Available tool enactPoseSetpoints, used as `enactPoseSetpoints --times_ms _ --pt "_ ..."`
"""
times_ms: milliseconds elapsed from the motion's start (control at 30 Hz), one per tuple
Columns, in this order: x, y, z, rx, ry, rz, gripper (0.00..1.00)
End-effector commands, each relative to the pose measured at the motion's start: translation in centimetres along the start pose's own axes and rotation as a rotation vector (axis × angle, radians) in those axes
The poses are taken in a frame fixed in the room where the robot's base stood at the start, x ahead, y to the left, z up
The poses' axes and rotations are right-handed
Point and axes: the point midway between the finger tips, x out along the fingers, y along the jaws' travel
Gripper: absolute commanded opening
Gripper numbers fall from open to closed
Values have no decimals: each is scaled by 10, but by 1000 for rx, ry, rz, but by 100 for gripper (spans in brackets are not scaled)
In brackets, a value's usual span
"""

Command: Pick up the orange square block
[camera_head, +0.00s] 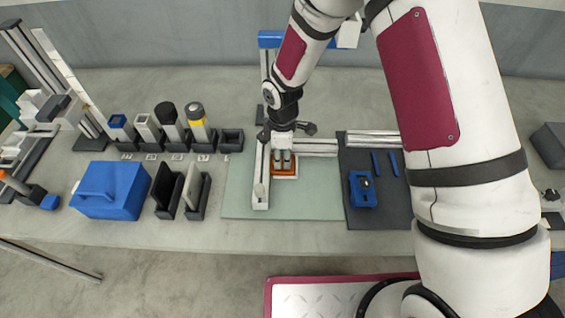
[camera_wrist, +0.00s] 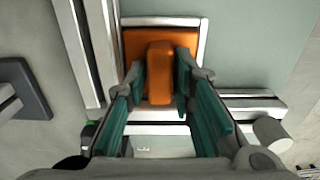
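The orange square block (camera_wrist: 134,40) lies flat in a pale frame, with a raised orange grip (camera_wrist: 160,68) in its middle. In the head view the block (camera_head: 285,170) shows only as an orange edge under my gripper (camera_head: 284,160), which hides most of it. In the wrist view my gripper (camera_wrist: 161,78) points down at the block, with one teal-padded finger on each side of the raised grip. The fingers are apart, and narrow gaps seem to show beside the grip. Firm contact is not visible.
The block lies on a pale green mat (camera_head: 315,200) beside metal rails (camera_head: 316,147). A dark mat (camera_head: 375,210) with a blue device (camera_head: 362,190) is to the right. A blue box (camera_head: 112,190) and several holders stand to the left. The green mat's front is clear.

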Motion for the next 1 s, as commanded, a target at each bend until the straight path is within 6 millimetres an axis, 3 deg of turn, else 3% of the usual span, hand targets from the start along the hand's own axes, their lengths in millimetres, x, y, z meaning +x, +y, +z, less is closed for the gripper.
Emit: enactPoseSetpoints --times_ms 67,567,767,1000 --pt "0 0 0 0 0 0 0" --pt "-8 0 0 0 1 1 0" --pt "-33 0 0 2 1 3 0" --pt "-80 0 0 1 2 5 0"
